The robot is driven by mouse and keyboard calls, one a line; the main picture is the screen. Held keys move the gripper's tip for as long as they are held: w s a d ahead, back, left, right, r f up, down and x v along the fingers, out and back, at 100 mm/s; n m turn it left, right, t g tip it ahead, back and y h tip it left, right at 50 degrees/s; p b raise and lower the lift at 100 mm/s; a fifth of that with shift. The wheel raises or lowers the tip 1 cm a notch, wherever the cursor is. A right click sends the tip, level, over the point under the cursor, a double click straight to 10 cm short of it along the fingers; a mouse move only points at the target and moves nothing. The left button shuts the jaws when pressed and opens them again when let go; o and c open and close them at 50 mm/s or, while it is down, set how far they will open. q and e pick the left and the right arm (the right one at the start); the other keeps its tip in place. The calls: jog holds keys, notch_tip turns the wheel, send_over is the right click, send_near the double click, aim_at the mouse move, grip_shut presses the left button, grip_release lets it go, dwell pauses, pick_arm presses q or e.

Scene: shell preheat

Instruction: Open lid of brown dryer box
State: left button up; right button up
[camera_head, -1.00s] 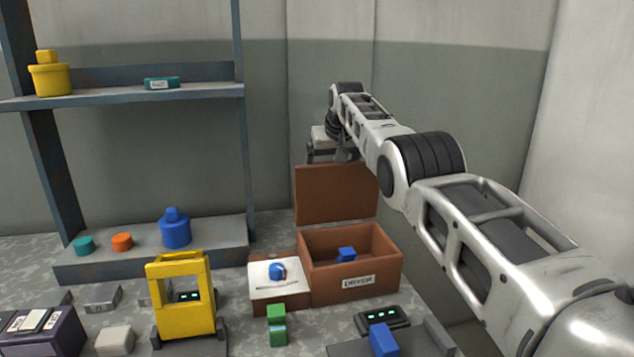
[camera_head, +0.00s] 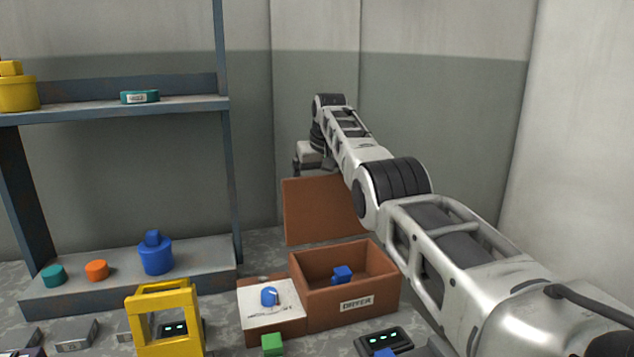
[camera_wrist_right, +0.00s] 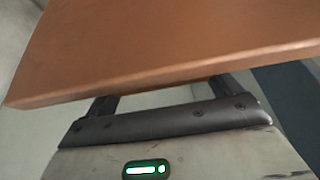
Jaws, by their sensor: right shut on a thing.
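The brown dryer box (camera_head: 345,306), labelled DRYER, stands on the table with its top open. A blue block (camera_head: 342,274) sits inside it. My right gripper (camera_head: 316,165) is at the lid's upper edge, partly hidden behind the lid and my arm. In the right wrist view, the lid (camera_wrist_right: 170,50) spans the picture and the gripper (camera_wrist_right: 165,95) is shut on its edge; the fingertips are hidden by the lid. My left gripper is not in view.
A white-topped box with a blue knob (camera_head: 269,297) touches the dryer's left side. A yellow frame (camera_head: 140,310), a green block (camera_head: 272,344) and a dark device with green lights (camera_head: 384,341) stand in front. A shelf (camera_head: 130,278) with several containers is at left.

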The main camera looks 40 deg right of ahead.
jog(key=o, duration=1.1)
jog(key=shift+r, duration=0.1)
jog(key=v, duration=1.5)
jog(key=shift+r+b, duration=0.35)
jog(key=shift+b, duration=0.1)
jog(key=shift+s+a, duration=0.1)
jog(key=shift+s, duration=0.1)
